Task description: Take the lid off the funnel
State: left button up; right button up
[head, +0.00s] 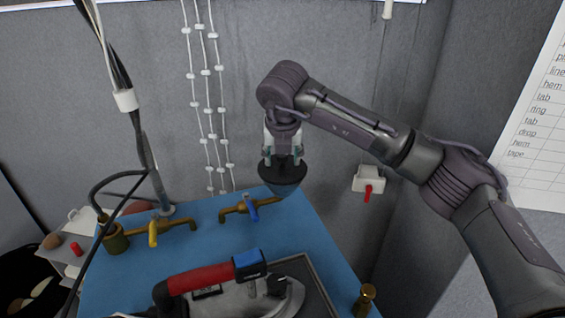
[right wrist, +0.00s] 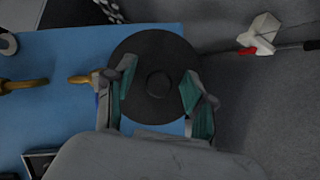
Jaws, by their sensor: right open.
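The lid (head: 283,171) is a round black disc with a small central knob. It sits on top of the blue-grey funnel (head: 282,191) at the back edge of the blue table. In the right wrist view the lid (right wrist: 157,105) lies below my right gripper, with its knob in the space between the fingers. My right gripper (head: 282,158) points straight down over the lid. Its fingers (right wrist: 160,88) are spread and apart from the knob. Most of the funnel is hidden under the lid. My left gripper is not in view.
Two brass taps, one with a yellow handle (head: 153,234) and one with a blue handle (head: 251,208), stand on the blue table (head: 210,250). An iron with a red handle (head: 200,278) is in front. A wall switch with a red lever (head: 368,181) is to the right.

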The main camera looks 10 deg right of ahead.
grip_shut()
